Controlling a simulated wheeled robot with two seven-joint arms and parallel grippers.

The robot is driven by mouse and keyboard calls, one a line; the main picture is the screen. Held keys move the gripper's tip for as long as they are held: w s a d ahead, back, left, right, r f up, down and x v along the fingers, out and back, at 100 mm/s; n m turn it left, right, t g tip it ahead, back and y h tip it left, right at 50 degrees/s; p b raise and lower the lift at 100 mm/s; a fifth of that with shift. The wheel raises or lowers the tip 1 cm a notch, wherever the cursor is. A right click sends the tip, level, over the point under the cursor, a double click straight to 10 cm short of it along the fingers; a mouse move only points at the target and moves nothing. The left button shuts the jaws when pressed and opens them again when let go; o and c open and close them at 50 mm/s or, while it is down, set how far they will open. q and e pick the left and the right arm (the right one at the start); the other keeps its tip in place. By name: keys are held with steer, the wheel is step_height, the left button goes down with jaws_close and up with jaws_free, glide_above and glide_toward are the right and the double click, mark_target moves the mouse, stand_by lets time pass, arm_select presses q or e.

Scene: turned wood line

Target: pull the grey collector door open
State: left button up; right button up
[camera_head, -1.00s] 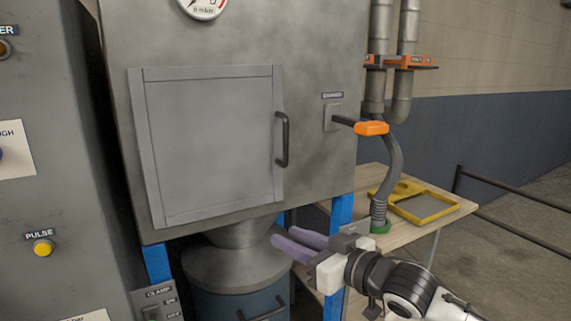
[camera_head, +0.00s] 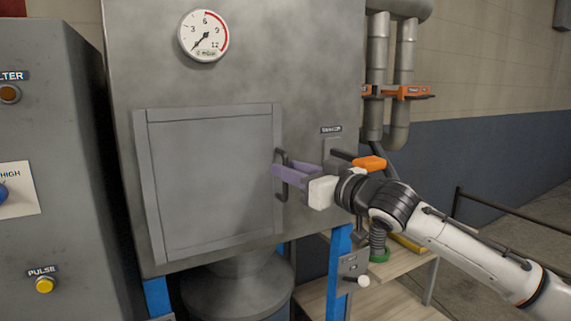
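The grey collector door (camera_head: 210,185) is a flat framed panel on the front of the metal cabinet, and it is closed. Its dark vertical bar handle (camera_head: 281,194) is on the right edge. My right gripper (camera_head: 284,168) is at the handle, reaching in from the right. Its two purple fingers show apart, one each side of the bar, and hide the handle's middle. Whether they touch the bar is not clear. My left gripper is not in view.
An orange-handled lever (camera_head: 370,163) sits just above my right gripper. A pressure gauge (camera_head: 204,36) is above the door. A drum (camera_head: 238,290) stands below, and a wooden table (camera_head: 400,285) stands at the lower right. A grey control cabinet (camera_head: 60,130) stands at the left.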

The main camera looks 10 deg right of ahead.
steer(key=shift+x, duration=1)
jaws_close()
steer(key=shift+s, duration=0.1)
